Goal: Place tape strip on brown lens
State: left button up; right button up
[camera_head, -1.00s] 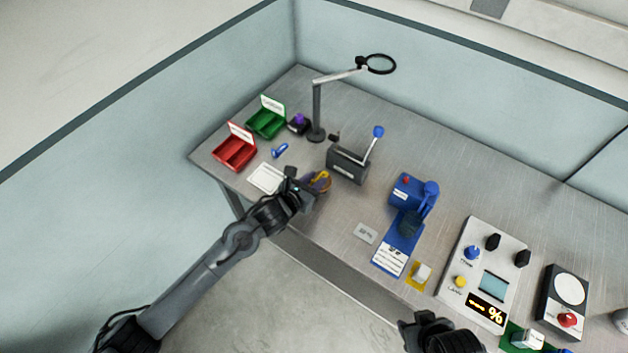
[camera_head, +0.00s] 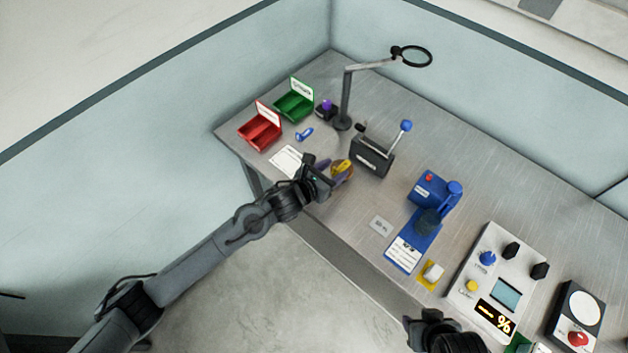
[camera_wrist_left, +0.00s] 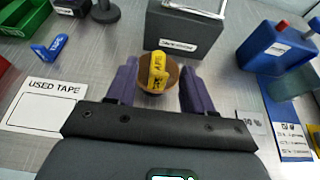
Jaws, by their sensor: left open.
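The brown lens (camera_wrist_left: 172,77) sits on the metal table in front of a dark grey box, and it also shows in the head view (camera_head: 347,176). A yellow tape strip (camera_wrist_left: 157,70) lies on the lens; the head view shows it (camera_head: 342,166) too. My left gripper (camera_wrist_left: 155,88) is open, with one purple finger on each side of the lens; in the head view it (camera_head: 332,175) is at the lens. Whether the fingers touch the lens cannot be told. My right gripper (camera_head: 425,325) is at the bottom edge, and its fingers are unclear.
A used-tape card (camera_wrist_left: 45,105) and a blue tape piece (camera_wrist_left: 50,48) lie left. The dark grey box (camera_wrist_left: 180,32) with a lever stands behind. A blue device (camera_head: 432,190), red bin (camera_head: 260,132), green bin (camera_head: 293,105) and lamp stand (camera_head: 345,100) are around.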

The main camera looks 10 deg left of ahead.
pick_arm(q)
jog(key=s+a+f+m+g+y, duration=0.1)
jog(key=s+a+m+g+y, duration=0.1)
jog(key=s+a+m, duration=0.4)
jog(key=s+a+f+m+g+y, duration=0.1)
jog(key=s+a+m, duration=0.6)
jog(key=s+m, duration=0.8)
jog(key=s+a+f+m+g+y, duration=0.1)
jog(key=s+a+m+g+y, duration=0.3)
jog(key=s+m, duration=0.6)
jog(key=s+a, duration=0.2)
jog(key=s, duration=0.1)
jog(key=shift+a+f+g, duration=0.25)
jog(key=shift+a+g, duration=0.05)
jog(key=shift+g, duration=0.1)
jog(key=shift+r+p, duration=0.15)
jog(key=shift+p, duration=0.15)
notch_tip(320, 180, up, 26)
jog(key=p, duration=2.6)
